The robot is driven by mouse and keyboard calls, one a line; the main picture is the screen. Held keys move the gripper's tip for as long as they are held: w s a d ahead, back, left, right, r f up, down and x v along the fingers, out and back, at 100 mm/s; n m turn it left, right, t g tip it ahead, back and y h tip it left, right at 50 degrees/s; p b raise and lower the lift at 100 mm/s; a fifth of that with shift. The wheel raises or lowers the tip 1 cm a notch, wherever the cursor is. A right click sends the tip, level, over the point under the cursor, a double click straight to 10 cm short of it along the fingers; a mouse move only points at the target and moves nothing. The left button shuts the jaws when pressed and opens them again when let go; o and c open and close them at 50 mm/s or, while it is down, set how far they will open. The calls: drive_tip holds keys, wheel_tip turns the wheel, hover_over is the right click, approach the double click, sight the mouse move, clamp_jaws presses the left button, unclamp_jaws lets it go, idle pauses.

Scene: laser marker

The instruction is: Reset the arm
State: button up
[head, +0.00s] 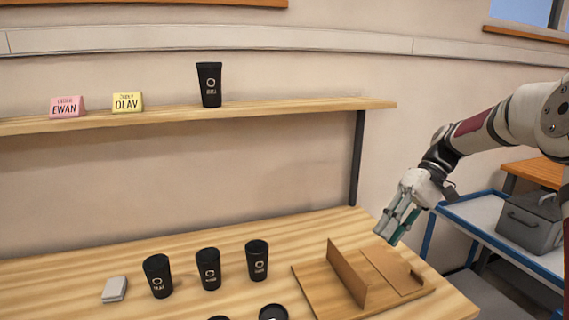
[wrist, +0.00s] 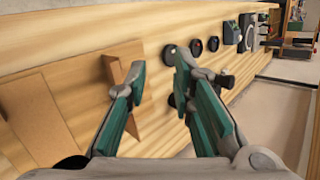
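My gripper (head: 395,225) hangs at the end of my arm on the right of the head view, above the wooden board's back right part. In the wrist view my gripper (wrist: 155,80) has its two green-padded fingers spread apart, with nothing held between them. The wooden board (head: 318,292) lies on the table below, with an upright wooden divider (head: 347,273) on it. The divider also shows in the wrist view (wrist: 128,62), beyond the left finger.
Three black cups (head: 208,268) stand in a row on the table (head: 90,262), beside a small grey stack (head: 115,289). A shelf (head: 170,115) above holds a black cup (head: 209,85) and pink (head: 67,107) and yellow (head: 128,102) name signs. A blue-edged cart (head: 478,222) with a grey box (head: 532,222) stands right.

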drive_tip(key=s+a+r+m+t+h+p, duration=0.1)
drive_tip(key=s+a+r+t+h+p, duration=0.15)
drive_tip(key=s+r, duration=0.45)
drive_tip(key=s+a+r+t+h+p, duration=0.1)
drive_tip(key=s+a+r+h, duration=0.2)
drive_tip(key=s, duration=0.6)
drive_tip(key=s+d+r+m+t+h+p, duration=0.1)
drive_tip(key=s+t+p, duration=0.3)
drive_tip(key=s, duration=1.2)
drive_tip(key=shift+s+d+r+m+t+h, duration=0.2)
drive_tip(key=shift+d+r+m+t+h, duration=0.1)
drive_tip(key=shift+r+t+h, duration=0.35)
